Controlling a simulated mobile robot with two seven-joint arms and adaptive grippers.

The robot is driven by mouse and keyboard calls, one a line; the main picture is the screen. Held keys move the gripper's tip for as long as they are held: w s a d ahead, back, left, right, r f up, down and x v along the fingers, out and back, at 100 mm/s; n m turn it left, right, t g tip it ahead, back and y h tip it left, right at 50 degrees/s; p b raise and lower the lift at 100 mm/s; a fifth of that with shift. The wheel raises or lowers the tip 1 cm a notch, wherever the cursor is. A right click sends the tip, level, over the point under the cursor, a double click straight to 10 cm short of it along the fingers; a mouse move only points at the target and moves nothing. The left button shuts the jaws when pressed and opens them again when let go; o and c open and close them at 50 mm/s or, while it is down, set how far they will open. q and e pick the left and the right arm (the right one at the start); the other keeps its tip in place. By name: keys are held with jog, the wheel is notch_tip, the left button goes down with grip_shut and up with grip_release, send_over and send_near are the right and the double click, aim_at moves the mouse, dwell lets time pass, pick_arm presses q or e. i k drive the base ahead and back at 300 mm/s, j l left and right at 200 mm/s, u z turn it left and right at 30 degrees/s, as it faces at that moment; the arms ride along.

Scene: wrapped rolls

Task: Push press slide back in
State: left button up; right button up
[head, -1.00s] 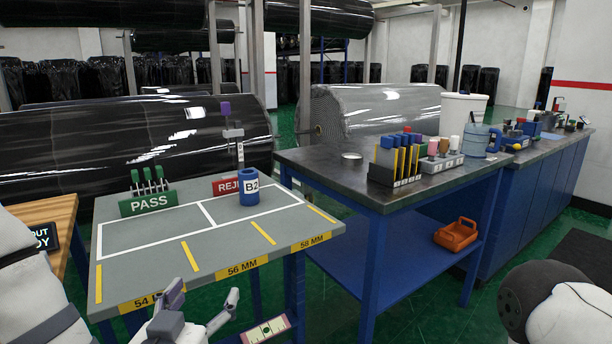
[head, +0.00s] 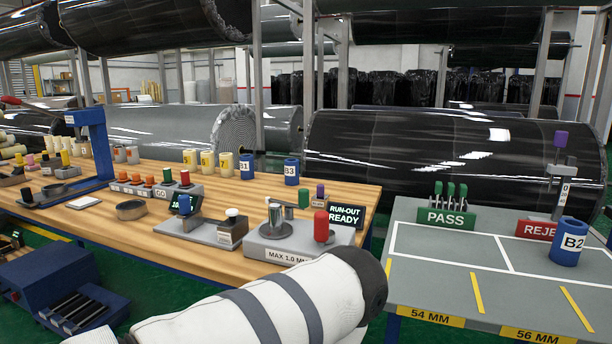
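A tall blue frame that looks like the press (head: 97,150) stands at the left of the wooden bench in the head view. It has an overhanging top arm with a small label. A low dark plate with small parts (head: 58,190) extends at its foot; I cannot tell whether this is the slide or how far out it is. My own white arm with grey bands crosses the bottom middle and ends in a dark joint. Neither gripper shows, and the arm hides part of the bench's front.
The wooden bench (head: 340,190) holds a run-out gauge (head: 300,237), a RUN-OUT READY display (head: 345,215), blue rings B1 (head: 247,167) and B3 (head: 291,172) and several small fixtures. A grey PASS/REJECT table (head: 450,270) stands right. A blue unit (head: 60,285) sits low left.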

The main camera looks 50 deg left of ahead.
aim_at(54, 190)
jog(key=u, duration=2.95)
jog(key=i+z, duration=0.1)
jog(key=i+j, duration=0.05)
